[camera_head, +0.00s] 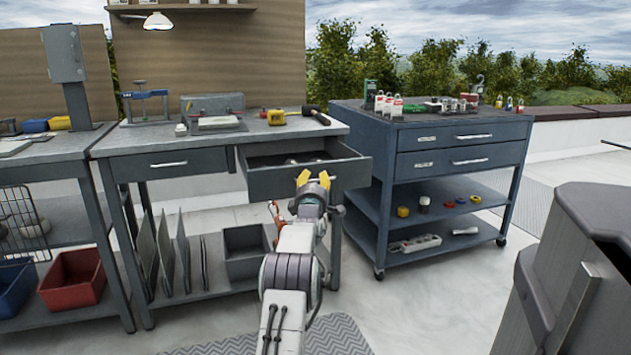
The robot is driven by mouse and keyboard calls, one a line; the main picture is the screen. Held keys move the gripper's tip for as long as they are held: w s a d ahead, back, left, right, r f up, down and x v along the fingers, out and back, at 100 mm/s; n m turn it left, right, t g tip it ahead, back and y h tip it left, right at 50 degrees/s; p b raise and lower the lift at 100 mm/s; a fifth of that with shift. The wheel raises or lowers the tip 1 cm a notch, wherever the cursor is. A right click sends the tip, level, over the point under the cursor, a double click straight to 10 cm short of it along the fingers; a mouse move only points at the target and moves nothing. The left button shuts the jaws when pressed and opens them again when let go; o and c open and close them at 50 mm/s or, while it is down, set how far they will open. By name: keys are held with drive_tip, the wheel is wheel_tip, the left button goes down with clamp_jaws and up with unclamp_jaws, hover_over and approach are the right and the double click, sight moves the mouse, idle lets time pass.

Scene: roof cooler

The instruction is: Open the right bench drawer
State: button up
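The right bench drawer (268,181) is pulled out from the grey workbench (140,139), and its inside shows with a few small items in it. My gripper (314,178) is at the drawer's front panel, in front of its middle. Its two yellow fingertips are spread apart, with a gap between them. The drawer's handle is hidden behind my gripper, and I cannot tell whether the fingers touch it. The left bench drawer (150,172) is closed, with a silver handle on its front.
A dark blue cart (395,230) with two closed drawers stands close to the right of the bench. A large dark grey box (590,260) fills the right foreground. Red and blue bins stand on the lower shelf at left. A grey mat (335,338) lies on the floor.

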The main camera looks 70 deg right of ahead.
drive_tip(key=shift+o, duration=0.8)
drive_tip(key=shift+s, duration=0.15)
drive_tip(key=shift+s+a, duration=0.1)
drive_tip(key=v, duration=1.1)
drive_tip(key=shift+a, duration=0.35)
drive_tip(key=shift+f, duration=0.15)
